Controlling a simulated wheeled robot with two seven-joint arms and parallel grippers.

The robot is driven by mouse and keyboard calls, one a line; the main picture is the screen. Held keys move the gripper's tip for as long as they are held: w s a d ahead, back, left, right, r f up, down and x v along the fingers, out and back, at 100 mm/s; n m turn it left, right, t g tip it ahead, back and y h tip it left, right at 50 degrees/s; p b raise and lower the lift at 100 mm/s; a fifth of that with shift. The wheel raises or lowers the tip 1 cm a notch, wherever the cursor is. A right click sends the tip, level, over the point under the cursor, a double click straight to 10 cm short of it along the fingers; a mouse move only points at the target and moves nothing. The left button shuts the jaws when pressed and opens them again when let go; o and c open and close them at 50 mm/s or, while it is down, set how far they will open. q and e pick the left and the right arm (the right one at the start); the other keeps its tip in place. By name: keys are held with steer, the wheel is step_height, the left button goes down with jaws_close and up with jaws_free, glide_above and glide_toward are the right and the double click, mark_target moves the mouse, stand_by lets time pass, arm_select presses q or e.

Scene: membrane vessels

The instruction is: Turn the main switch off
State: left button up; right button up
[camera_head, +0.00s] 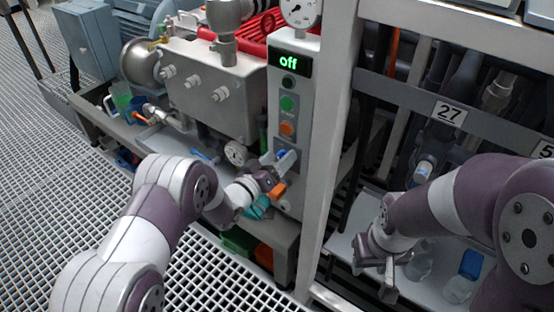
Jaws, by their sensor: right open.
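My right gripper (388,279) is open and empty, low on the right, away from the panel.
A frame post (329,150) stands between my two grippers. Pumps and a grey block (212,90) stand left of the panel. The grating floor (60,150) at left is clear.

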arm_select(q)
steer(key=shift+s+a, duration=0.2)
steer(key=shift+s, duration=0.1)
steer(key=p+v, duration=0.3)
steer(key=v, duration=0.9)
